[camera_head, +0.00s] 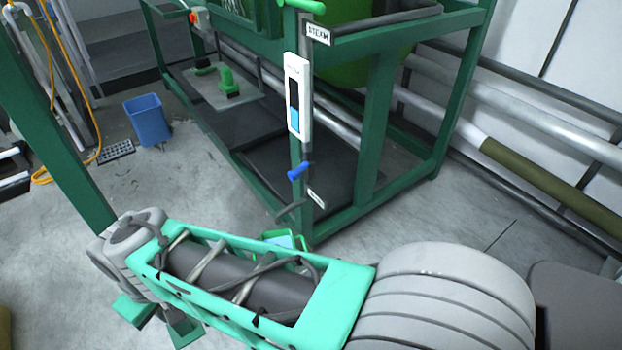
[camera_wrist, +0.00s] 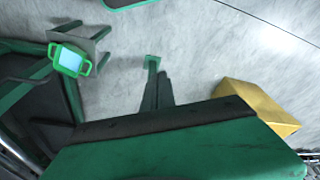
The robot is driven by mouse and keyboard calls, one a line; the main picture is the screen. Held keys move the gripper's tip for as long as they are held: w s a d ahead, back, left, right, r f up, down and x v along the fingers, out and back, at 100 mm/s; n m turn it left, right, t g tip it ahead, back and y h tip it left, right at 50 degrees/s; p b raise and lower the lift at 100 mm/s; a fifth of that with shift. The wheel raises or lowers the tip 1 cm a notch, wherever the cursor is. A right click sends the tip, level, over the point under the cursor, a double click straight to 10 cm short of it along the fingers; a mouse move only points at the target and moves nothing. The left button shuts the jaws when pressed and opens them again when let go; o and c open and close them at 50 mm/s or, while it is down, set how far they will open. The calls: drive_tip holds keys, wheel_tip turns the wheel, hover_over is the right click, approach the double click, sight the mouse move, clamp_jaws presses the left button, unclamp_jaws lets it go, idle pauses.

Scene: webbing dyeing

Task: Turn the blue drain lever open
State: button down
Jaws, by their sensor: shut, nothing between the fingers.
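The blue drain lever (camera_head: 299,170) is on the front corner post of the green machine frame in the head view. It is a short blue grip set at a slant, with a dark pipe and a small white tag just below it. My gripper (camera_head: 182,332) shows only in part, at the lower left of the head view below my wrist. It is shut and empty, in front of the lever and to its left, well apart from it. My forearm lies across the bottom of that view.
A white panel (camera_head: 293,96) is above the lever. A green-handled screen (camera_head: 285,240) stands low near the post and shows in the wrist view (camera_wrist: 70,59). A large green surface (camera_wrist: 180,150) fills the wrist view's bottom, beside a yellow block (camera_wrist: 258,105). A blue bin (camera_head: 148,120) stands left.

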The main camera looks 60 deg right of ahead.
drive_tip(key=w+d+f+m+t+h+b, duration=0.1)
drive_tip(key=w+d+f+m+t+b, duration=0.9)
drive_tip(key=d+f+b, duration=0.4)
drive_tip(key=s+d+r+m+t+h+b, duration=0.25)
drive_tip(key=d+m+h+b, duration=0.4)
drive_tip(key=d, duration=0.55)
drive_tip(key=s+d+r+m+g+h+b, duration=0.15)
drive_tip(key=s+d+m+h+b, duration=0.25)
drive_tip(key=s+d+m+h, duration=0.45)
drive_tip(key=s+d+r+m+g+h+b, duration=0.1)
drive_tip(key=s+d+m+g+h+b, duration=0.3)
drive_tip(key=s+m, duration=0.7)
drive_tip(key=n+p, duration=0.2)
drive_tip(key=p, duration=0.1)
approach(301, 169)
drive_tip(key=s+d+r, duration=0.1)
drive_tip(key=s+d, duration=0.3)
drive_tip(key=d, duration=0.1)
drive_tip(key=shift+t, duration=0.3)
drive_tip(key=w+r+p, duration=0.1)
drive_tip(key=w+d+r+p, duration=0.1)
drive_tip(key=w, duration=0.1)
drive_tip(key=shift+w+d, duration=0.2)
drive_tip(key=shift+w, duration=0.15)
drive_tip(key=shift+r+p, duration=0.15)
drive_tip(key=shift+p, duration=0.15)
